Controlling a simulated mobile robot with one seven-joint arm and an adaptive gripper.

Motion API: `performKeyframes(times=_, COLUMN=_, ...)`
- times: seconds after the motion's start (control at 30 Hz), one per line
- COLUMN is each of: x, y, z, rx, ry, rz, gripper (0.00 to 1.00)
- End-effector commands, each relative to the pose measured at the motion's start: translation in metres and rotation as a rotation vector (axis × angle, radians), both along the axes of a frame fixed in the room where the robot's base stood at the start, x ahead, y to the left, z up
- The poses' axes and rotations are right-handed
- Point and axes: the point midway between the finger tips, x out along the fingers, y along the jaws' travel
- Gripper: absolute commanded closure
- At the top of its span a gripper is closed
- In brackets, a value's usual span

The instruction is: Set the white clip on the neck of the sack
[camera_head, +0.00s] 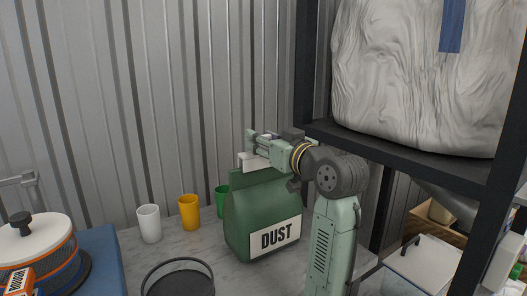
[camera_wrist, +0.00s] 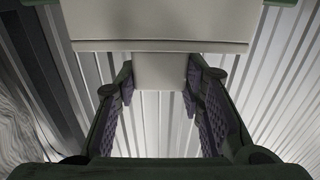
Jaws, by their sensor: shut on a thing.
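The green sack (camera_head: 262,215) with a white DUST label stands upright on the marble counter. My gripper (camera_head: 262,148) is just above the sack's top, reaching in from the right. It is shut on the white clip (camera_head: 252,163), which shows as a pale piece right at the sack's neck (camera_head: 237,178). I cannot tell whether the clip sits around the neck or just over it. In the wrist view, a pale part of the clip (camera_wrist: 160,68) lies between my gripper's two dark fingers (camera_wrist: 160,100). The neck is partly hidden behind the clip and gripper.
White (camera_head: 149,223), yellow (camera_head: 189,212) and green (camera_head: 221,201) cups stand left of the sack. A dark round container (camera_head: 180,283) is in front. A black shelf frame (camera_head: 420,147) with a big pale bag (camera_head: 420,80) rises at right. A corrugated wall (camera_head: 150,100) closes the back.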

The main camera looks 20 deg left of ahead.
Motion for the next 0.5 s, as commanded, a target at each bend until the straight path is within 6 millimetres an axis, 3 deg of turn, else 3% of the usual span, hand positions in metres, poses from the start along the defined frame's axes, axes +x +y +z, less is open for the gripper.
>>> performKeyframes(times=0.03, x=0.0014, y=0.0018, z=-0.0168, rx=-0.005, ry=0.010, rz=0.002, gripper=1.00)
performKeyframes(times=0.23, x=0.0013, y=0.0014, z=-0.0133, rx=-0.003, ry=0.007, rz=0.002, gripper=1.00)
performKeyframes(times=0.27, x=0.0013, y=0.0014, z=-0.0133, rx=-0.003, ry=0.007, rz=0.002, gripper=0.64)
performKeyframes(times=0.5, x=0.0010, y=0.0012, z=-0.0124, rx=-0.002, ry=0.007, rz=0.002, gripper=0.48)
